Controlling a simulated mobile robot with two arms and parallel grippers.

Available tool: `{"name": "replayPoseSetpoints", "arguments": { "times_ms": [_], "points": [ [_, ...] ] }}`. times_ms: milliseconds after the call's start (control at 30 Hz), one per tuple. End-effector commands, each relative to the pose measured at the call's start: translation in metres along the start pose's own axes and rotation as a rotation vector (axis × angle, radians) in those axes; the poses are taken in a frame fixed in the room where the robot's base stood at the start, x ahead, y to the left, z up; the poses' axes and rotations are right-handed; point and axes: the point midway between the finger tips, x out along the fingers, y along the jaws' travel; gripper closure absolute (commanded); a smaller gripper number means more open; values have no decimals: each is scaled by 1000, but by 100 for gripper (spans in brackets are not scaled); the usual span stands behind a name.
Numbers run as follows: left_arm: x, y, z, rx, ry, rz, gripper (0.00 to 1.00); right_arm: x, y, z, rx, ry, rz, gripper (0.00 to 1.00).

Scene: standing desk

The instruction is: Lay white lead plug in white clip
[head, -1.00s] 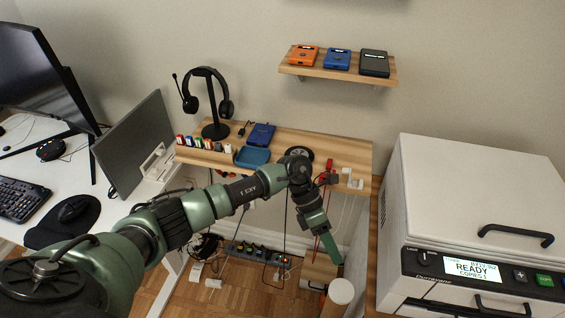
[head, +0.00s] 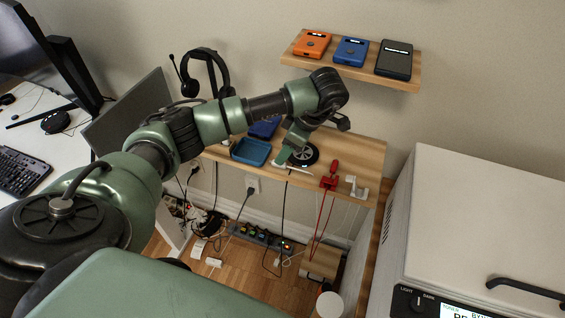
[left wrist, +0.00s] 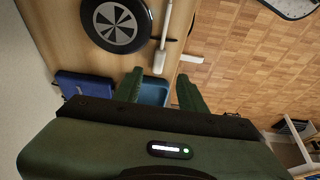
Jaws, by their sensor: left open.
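My left gripper (head: 284,158) is open and empty, low over the front part of the wooden shelf. In the left wrist view its two fingers (left wrist: 160,76) point toward a slim white piece with a boxy end (left wrist: 158,62), which looks like the white lead plug. It also shows in the head view (head: 302,171) at the shelf's front edge. I see no contact, though the exact gap cannot be told. The white clip (head: 358,192) is at the shelf's front right, with a white part beside it and pale leads below. My right gripper is not in view.
A round black disc (left wrist: 117,24) lies beside the white piece. The red clip with its plug (head: 329,182) is left of the white clip. A blue tray (head: 250,151), a blue box (head: 265,127) and headphones (head: 206,74) are farther left. A white machine (head: 480,210) bounds the right.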

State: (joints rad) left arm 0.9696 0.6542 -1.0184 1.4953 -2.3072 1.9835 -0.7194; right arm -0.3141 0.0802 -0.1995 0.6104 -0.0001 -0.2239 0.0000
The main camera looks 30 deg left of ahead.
Motion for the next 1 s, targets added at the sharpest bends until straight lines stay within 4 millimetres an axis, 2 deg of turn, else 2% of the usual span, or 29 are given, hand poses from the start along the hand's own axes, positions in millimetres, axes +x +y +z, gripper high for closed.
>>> {"name": "replayPoseSetpoints", "arguments": {
  "times_ms": [67,167,300,400,567,600,733,1000],
  "points": [
    [8,-2,0,1,1,-5,59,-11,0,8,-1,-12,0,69],
    [24,-2,2,0,0,-6,59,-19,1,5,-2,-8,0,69],
    [41,-1,3,1,-1,-3,59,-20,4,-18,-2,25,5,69],
    [46,-1,3,0,-1,0,59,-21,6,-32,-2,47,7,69],
    [46,-1,4,0,-1,0,59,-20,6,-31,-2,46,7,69],
    [46,-1,4,0,-1,0,65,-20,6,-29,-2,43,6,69],
    [46,-1,4,0,-2,0,100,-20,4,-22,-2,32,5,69],
    [45,-1,4,0,-2,0,100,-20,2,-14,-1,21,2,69]
  ]
}}
